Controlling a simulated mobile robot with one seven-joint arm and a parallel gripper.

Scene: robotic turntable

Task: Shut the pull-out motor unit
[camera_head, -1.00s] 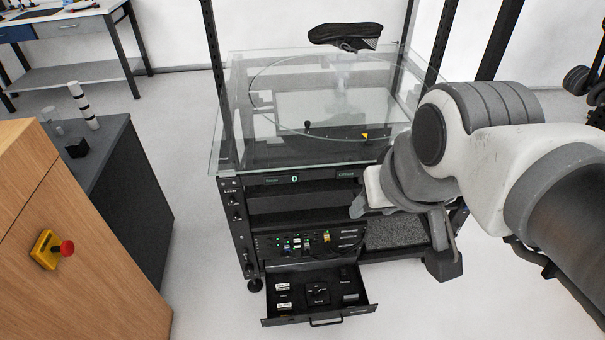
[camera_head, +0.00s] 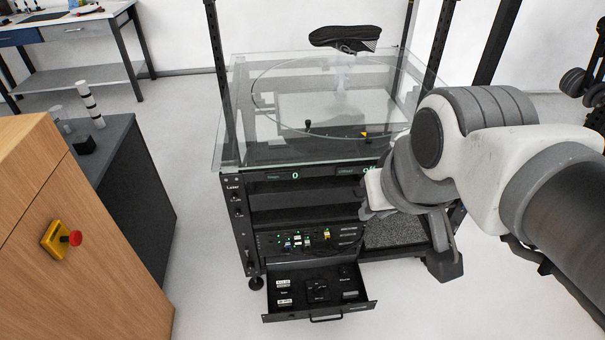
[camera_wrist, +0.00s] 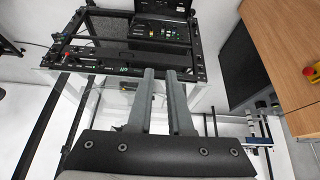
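The pull-out motor unit (camera_head: 318,284) is a black drawer at the bottom front of the turntable rack, and it stands pulled out towards me. It has a handle (camera_head: 326,319) on its front edge and dark parts with white labels inside. In the wrist view the drawer (camera_wrist: 168,8) shows at the top edge, partly cut off. My gripper (camera_head: 366,212) is in front of the rack's right side, above and to the right of the drawer and apart from it. In the wrist view its two fingers (camera_wrist: 160,72) are apart with nothing between them.
The rack carries a glass top (camera_head: 300,155) with a dark shoe (camera_head: 345,37) above it. A panel with lit connectors (camera_head: 305,241) sits just above the drawer. A wooden cabinet (camera_head: 105,270) with a red button stands at left. The floor before the drawer is clear.

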